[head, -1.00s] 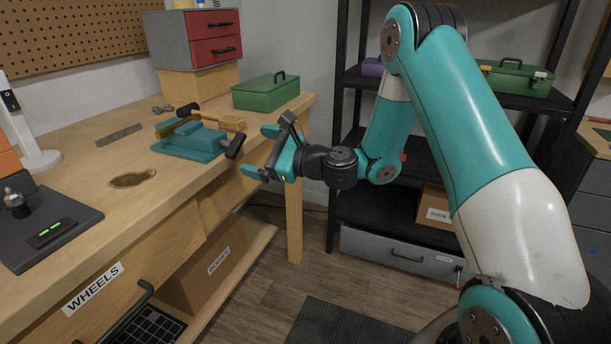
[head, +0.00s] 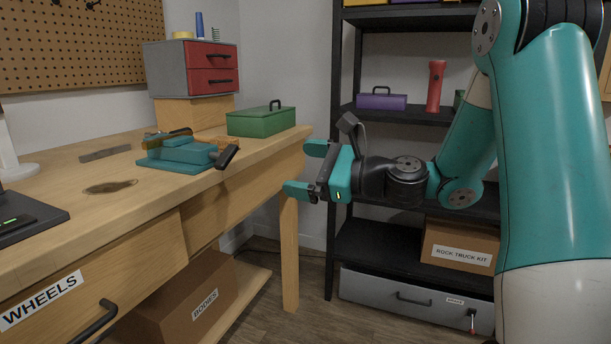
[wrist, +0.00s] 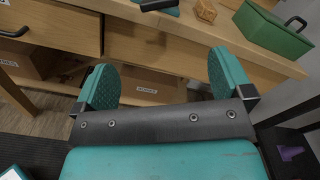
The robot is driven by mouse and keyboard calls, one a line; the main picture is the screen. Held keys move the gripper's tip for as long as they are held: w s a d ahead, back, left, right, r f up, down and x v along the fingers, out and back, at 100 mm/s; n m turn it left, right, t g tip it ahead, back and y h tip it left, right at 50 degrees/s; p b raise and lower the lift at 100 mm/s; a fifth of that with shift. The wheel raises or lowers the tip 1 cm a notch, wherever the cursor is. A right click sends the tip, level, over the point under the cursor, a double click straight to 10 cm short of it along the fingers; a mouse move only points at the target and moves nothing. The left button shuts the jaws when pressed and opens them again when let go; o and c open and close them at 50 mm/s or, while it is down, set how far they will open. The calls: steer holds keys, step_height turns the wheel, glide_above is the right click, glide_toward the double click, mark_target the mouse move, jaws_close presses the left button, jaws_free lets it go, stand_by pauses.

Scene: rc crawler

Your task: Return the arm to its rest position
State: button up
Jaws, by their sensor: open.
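My gripper (head: 306,169) is open and empty in the head view. It is in the air just off the right end of the workbench (head: 240,175), its fingers pointing left towards the bench. My teal arm reaches in from the right, in front of the black shelf. In the wrist view my gripper (wrist: 160,82) shows two teal fingers spread wide with nothing between them. Beyond them are the bench front and the space under it.
A teal vise (head: 180,155) and a green toolbox (head: 261,121) stand on the bench. A box labelled BODIES (head: 195,300) sits on the low shelf. The black shelf (head: 400,115) holds a purple box (head: 381,101), a red flashlight (head: 435,86) and a ROCK TRUCK KIT box (head: 460,245).

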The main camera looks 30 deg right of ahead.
stand_by(0.4)
steer(key=s+a+f+n+g, duration=0.2)
steer(key=s+a+n+g, duration=0.35)
steer(key=a+n, duration=0.3)
steer(key=s+a+f+n+g, duration=0.3)
steer(key=s+a+n+g, duration=0.25)
steer(key=a+n, duration=0.3)
steer(key=s+d+f+n+g+h, duration=0.1)
steer(key=s+n+g+h, duration=0.15)
steer(key=s+n, duration=0.4)
steer(key=s+d+f+n+g+h, duration=0.1)
steer(key=s+f+n+h, duration=0.1)
steer(key=s+n+h, duration=0.35)
step_height(320, 180, up, 25)
steer(key=s+n+y+p, duration=0.1)
steer(key=p, duration=2.4)
steer(key=shift+s+y, duration=0.3)
